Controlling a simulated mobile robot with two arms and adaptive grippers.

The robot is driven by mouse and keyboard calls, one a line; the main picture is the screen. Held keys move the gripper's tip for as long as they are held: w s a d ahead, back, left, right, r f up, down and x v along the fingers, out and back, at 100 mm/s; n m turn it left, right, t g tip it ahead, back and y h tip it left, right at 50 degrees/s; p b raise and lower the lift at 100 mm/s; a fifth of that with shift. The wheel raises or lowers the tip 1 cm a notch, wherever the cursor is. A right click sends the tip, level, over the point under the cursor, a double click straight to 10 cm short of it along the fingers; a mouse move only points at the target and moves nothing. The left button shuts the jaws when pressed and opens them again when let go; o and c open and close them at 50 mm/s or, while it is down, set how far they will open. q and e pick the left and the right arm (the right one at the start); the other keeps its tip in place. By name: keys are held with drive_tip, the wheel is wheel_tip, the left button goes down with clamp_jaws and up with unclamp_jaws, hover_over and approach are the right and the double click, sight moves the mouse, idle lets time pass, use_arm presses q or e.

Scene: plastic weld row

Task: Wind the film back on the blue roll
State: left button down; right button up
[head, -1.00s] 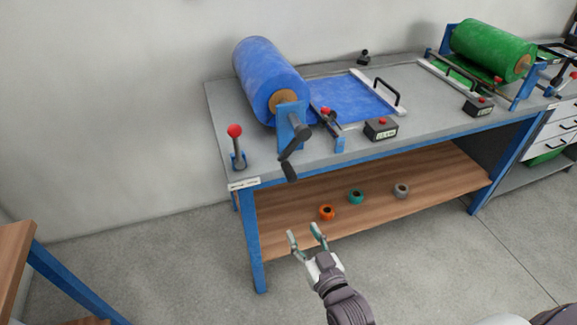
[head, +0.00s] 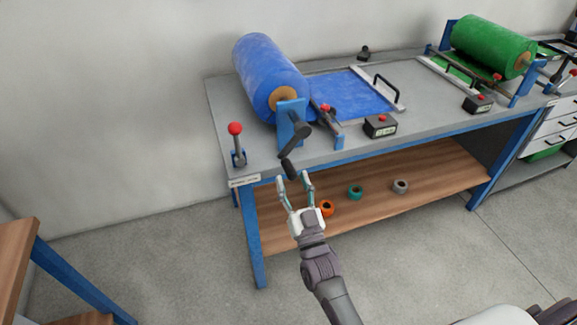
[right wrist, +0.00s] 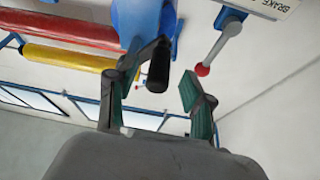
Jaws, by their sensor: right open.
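The blue roll (head: 268,72) lies on its stand at the left end of the bench, and blue film (head: 345,93) runs from it flat across the top. A dark crank (head: 295,142) is on the roll's near end; its black handle (head: 288,169) hangs over the bench's front edge. My right gripper (head: 293,179) is open and empty, just below the handle. In the right wrist view the handle (right wrist: 158,68) shows between the spread fingertips, not gripped; its distance is hard to tell. My left gripper is not in view.
A red-knobbed lever (head: 236,143) stands left of the roll; the wrist view shows it beside a BRAKE label (right wrist: 270,4). A clamp bar (head: 378,90), a red-button box (head: 380,126) and a green roll (head: 493,47) are further right. Several tape rings lie on the lower shelf (head: 425,172).

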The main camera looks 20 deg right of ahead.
drive_tip(key=shift+x, duration=2.05)
clamp_jaws()
